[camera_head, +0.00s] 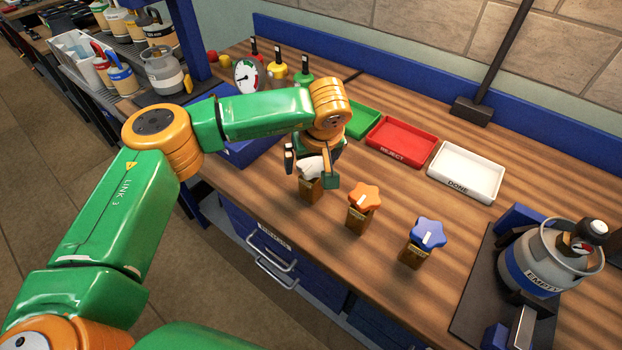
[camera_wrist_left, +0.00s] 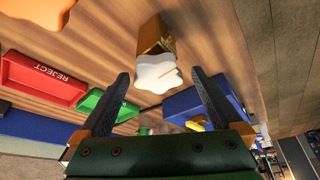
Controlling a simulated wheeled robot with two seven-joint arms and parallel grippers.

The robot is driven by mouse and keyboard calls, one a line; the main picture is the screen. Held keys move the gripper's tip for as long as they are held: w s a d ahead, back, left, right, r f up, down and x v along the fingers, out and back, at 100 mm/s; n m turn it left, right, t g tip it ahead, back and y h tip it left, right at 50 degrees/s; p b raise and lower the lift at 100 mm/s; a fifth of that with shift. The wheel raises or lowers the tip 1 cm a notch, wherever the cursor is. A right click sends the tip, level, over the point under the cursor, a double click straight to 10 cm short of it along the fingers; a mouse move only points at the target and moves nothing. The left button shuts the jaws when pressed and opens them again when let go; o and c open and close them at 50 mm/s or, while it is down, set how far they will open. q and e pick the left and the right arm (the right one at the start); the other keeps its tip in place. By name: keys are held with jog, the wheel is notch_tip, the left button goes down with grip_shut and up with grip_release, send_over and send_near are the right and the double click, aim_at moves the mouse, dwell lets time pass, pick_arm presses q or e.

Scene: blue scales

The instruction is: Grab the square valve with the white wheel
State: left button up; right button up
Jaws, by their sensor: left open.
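The square valve with the white wheel (camera_head: 311,188) stands on the wooden bench, with a brass-coloured square body. In the left wrist view its lobed white wheel (camera_wrist_left: 157,73) shows between the fingers, its square body (camera_wrist_left: 153,38) beyond. My left gripper (camera_head: 311,172) is open, with one finger on each side of the white wheel; I cannot tell whether they touch it. In the head view the gripper hides part of the wheel. My right gripper is not in view.
A valve with an orange wheel (camera_head: 364,196) and one with a blue wheel (camera_head: 428,232) stand to the right. Green (camera_head: 362,120), red (camera_head: 402,140) and white (camera_head: 467,172) trays lie behind. A gas cylinder (camera_head: 548,258) stands at the right.

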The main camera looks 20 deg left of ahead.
pick_arm(q)
jog(key=shift+w+f, duration=0.15)
jog(key=shift+w, duration=0.05)
jog(key=shift+c, duration=0.4)
jog(key=shift+s+d, duration=0.1)
jog(key=shift+s, duration=0.1)
jog(key=c, duration=1.1)
jog(key=shift+w, duration=0.15)
grip_shut()
